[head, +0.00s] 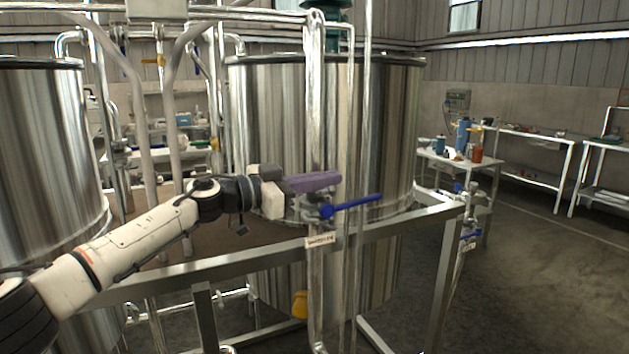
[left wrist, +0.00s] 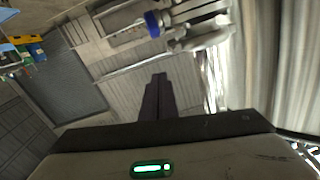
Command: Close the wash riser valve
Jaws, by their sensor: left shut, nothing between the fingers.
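The valve with a blue lever (head: 352,203) sits on a vertical steel pipe in front of the large tank, in the middle of the head view. Its lever points right and slightly up, across the pipe. A small tag (head: 320,241) hangs on the pipe below it; its text is too small to read. My left gripper (head: 338,178) is shut and empty, its purple fingers just above the valve and lever, apparently apart from them. In the left wrist view the closed fingers (left wrist: 158,78) point toward metal piping with a blue part (left wrist: 152,24); I cannot tell which valve that is. My right gripper is not in view.
A steel frame rail (head: 405,221) runs below the valve. Steel tanks (head: 270,120) stand behind and at the left. A thin vertical pipe (head: 366,100) stands close right of the valve pipe. Another blue-handled valve (head: 470,236) is at the right. The floor at right is clear.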

